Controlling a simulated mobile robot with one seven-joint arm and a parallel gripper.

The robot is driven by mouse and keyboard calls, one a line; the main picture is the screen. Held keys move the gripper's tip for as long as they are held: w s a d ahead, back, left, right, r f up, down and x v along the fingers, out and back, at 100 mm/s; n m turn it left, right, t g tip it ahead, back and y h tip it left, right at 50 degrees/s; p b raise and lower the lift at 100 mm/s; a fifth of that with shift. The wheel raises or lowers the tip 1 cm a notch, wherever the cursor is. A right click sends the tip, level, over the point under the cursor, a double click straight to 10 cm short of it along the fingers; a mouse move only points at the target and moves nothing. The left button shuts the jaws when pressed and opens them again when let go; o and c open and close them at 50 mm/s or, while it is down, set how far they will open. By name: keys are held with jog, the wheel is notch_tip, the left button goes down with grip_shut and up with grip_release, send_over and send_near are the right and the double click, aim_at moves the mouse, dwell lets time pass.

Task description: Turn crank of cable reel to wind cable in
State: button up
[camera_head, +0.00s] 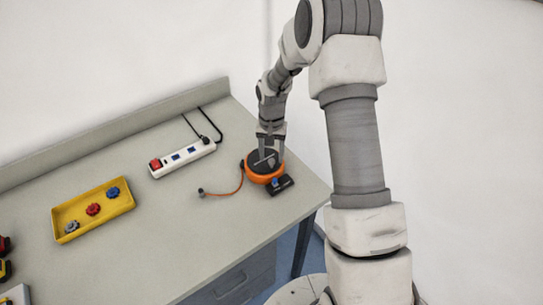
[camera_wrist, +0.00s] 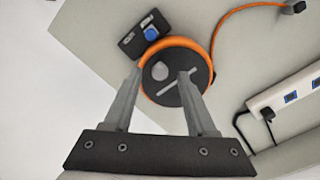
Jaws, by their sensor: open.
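The cable reel (camera_head: 257,176) is an orange round drum with a dark top, near the right end of the bench. In the wrist view its dark disc (camera_wrist: 181,84) carries a light bar and a round grey crank knob (camera_wrist: 160,71). An orange cable (camera_head: 231,191) runs left from the reel to a dark plug (camera_head: 201,193) on the bench. My gripper (camera_head: 269,153) is over the reel. In the wrist view my gripper (camera_wrist: 158,78) is open, its fingers on either side of the knob. I cannot tell whether a finger touches the knob or disc.
A black block with a blue part (camera_head: 281,184) adjoins the reel. A white power strip (camera_head: 182,158) with a red switch lies behind left. A yellow tray (camera_head: 92,209) with coloured knobs is further left. The bench's right edge is close to the reel; the bench front is clear.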

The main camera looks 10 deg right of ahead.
jog(key=shift+f, duration=0.7)
grip_shut()
